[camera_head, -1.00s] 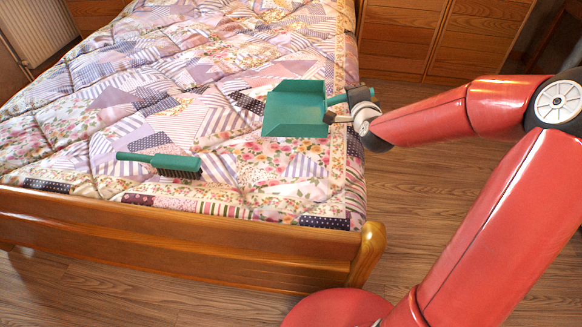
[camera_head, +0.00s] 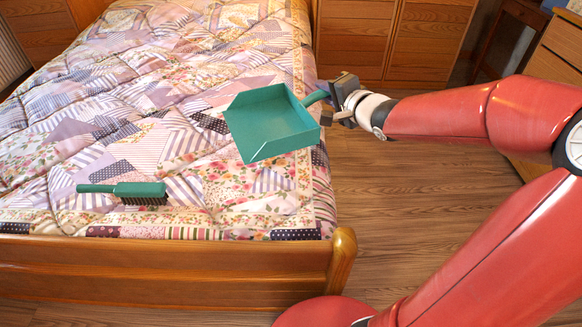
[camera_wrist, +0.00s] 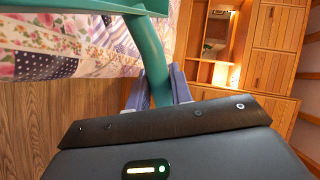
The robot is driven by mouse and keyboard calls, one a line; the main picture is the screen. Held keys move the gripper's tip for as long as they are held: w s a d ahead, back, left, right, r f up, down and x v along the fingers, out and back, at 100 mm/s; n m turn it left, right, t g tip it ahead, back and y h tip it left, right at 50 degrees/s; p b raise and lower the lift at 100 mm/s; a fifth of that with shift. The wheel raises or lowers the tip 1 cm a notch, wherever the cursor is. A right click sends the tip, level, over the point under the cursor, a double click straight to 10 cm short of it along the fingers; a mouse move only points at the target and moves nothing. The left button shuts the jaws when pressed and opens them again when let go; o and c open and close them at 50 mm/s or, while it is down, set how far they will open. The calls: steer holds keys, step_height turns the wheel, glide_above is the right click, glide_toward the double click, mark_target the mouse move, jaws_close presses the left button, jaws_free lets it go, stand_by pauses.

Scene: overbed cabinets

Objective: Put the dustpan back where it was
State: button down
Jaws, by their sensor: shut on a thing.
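The green dustpan (camera_head: 270,122) is held in the air over the right side of the bed, its open pan facing up and tilted toward the lower left. My gripper (camera_head: 340,102) is shut on its handle (camera_head: 316,97) at the bed's right edge. In the wrist view the green handle (camera_wrist: 150,50) runs between the fingers of my gripper (camera_wrist: 160,88), and part of the pan shows at the top. A green hand brush (camera_head: 140,192) with dark bristles lies on the quilt near the foot of the bed, apart from the dustpan.
The bed with patchwork quilt (camera_head: 130,90) has a wooden footboard (camera_head: 160,262) with a rounded post. Wooden cabinets (camera_head: 400,40) stand behind, and a wooden drawer unit (camera_head: 560,60) stands at the right. Wood floor (camera_head: 420,200) is open right of the bed.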

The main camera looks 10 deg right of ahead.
step_height(320, 180, down, 19)
steer(key=b, duration=0.4)
steer(key=shift+b, duration=0.4)
steer(key=shift+f, duration=0.1)
steer(key=c, duration=1.2)
jaws_free()
steer(key=shift+c, duration=0.2)
steer(key=b+v, duration=0.2)
steer(key=v, duration=1)
steer(key=shift+b, duration=0.3)
